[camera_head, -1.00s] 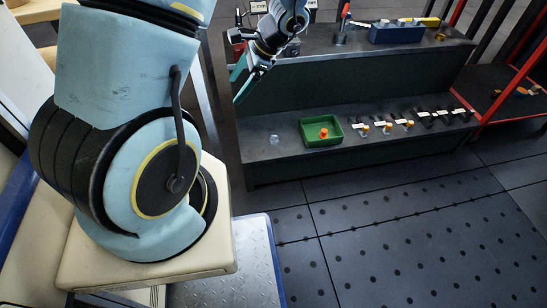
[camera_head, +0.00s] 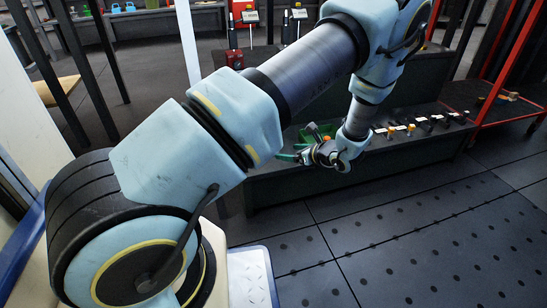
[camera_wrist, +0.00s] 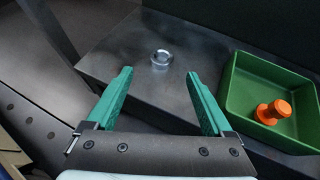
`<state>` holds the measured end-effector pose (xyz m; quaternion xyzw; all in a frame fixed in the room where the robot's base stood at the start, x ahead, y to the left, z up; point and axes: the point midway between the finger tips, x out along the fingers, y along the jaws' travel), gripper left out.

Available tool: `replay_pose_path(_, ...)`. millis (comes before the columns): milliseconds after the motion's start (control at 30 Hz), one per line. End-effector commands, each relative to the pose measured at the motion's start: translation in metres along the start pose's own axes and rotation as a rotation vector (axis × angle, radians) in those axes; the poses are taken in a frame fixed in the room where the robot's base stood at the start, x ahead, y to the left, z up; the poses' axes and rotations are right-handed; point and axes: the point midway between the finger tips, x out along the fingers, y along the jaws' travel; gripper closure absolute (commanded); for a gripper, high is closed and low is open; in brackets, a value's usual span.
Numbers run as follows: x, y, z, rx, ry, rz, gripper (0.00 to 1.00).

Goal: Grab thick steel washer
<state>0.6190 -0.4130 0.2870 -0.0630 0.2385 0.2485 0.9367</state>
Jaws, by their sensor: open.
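The thick steel washer (camera_wrist: 161,58) is a shiny silver ring lying flat on the dark lower shelf, seen in the wrist view just beyond the fingertips. My gripper (camera_wrist: 158,85) is open and empty, its two green fingers spread apart. The washer appears between and ahead of the tips, not touching them. In the head view my gripper (camera_head: 288,154) is at the left end of the lower shelf. The washer is not visible there, with my arm and gripper covering much of that area.
A green tray (camera_wrist: 230,92) holding an orange knobbed part (camera_wrist: 273,111) sits right of the washer. A shelf back wall (camera_wrist: 230,28) rises behind. Several small labelled parts (camera_head: 410,127) line the shelf farther right. A red-framed rack (camera_head: 490,105) stands at the right.

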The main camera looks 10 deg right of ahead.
Motion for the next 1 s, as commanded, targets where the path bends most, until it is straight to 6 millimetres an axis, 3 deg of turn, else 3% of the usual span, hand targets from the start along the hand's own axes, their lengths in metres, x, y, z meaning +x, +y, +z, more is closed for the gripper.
replay_pose_path(100,0.022,0.001,-0.003,-0.001,0.000,0.004,0.14)
replay_pose_path(600,0.082,-0.004,-0.003,-0.003,0.001,0.003,0.14)
replay_pose_path(933,0.087,-0.004,-0.001,-0.002,0.002,0.001,0.14)
replay_pose_path(1000,0.087,-0.004,-0.001,-0.002,0.001,0.001,0.22)
